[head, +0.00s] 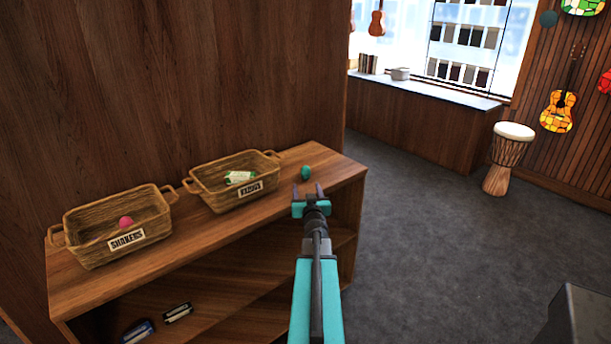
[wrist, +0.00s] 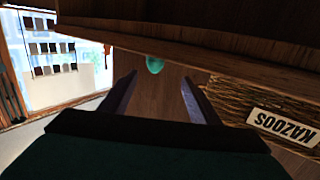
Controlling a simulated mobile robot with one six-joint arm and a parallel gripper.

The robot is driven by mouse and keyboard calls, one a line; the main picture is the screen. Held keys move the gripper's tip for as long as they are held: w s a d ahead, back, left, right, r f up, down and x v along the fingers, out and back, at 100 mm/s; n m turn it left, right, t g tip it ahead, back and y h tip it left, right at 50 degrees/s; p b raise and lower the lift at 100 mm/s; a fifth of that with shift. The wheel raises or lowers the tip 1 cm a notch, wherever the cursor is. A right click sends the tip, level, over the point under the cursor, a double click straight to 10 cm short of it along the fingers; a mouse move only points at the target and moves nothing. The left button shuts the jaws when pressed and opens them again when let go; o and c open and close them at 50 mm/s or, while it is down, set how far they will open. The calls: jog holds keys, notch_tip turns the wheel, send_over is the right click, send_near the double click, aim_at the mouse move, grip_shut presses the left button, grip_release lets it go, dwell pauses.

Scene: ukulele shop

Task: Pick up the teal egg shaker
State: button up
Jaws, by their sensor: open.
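The teal egg shaker (head: 306,172) rests on the wooden shelf top, right of the kazoos basket. It also shows in the wrist view (wrist: 155,65), ahead of the fingers and roughly in line with the gap between them. My gripper (head: 308,189) is open and empty, with its fingers pointing toward the egg. In the wrist view its two fingers (wrist: 157,97) stand wide apart on either side of that gap. The egg is clear of both fingers.
The kazoos basket (head: 199,193) stands close left of the egg; in the wrist view it (wrist: 240,100) lies beside the right finger. The shakers basket (head: 82,247) with a pink egg (head: 126,222) is farther left. A wooden wall (head: 200,80) rises behind the shelf (head: 330,167). Open floor lies right.

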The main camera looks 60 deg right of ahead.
aim_at(306, 173)
jog(key=shift+s+d, duration=0.15)
jog(key=shift+s, duration=0.05)
jog(key=shift+d, duration=0.15)
jog(key=shift+x, duration=0.95)
jog(key=shift+p+x, duration=0.35)
jog(key=shift+x, duration=2.9)
jog(key=shift+d, duration=0.1)
jog(key=shift+r+p+x, duration=0.15)
jog(key=shift+p+x, duration=0.05)
jog(key=shift+x, duration=0.55)
jog(key=shift+r+p+x, duration=0.15)
jog(key=shift+p+x, duration=0.05)
jog(key=shift+x, duration=1.6)
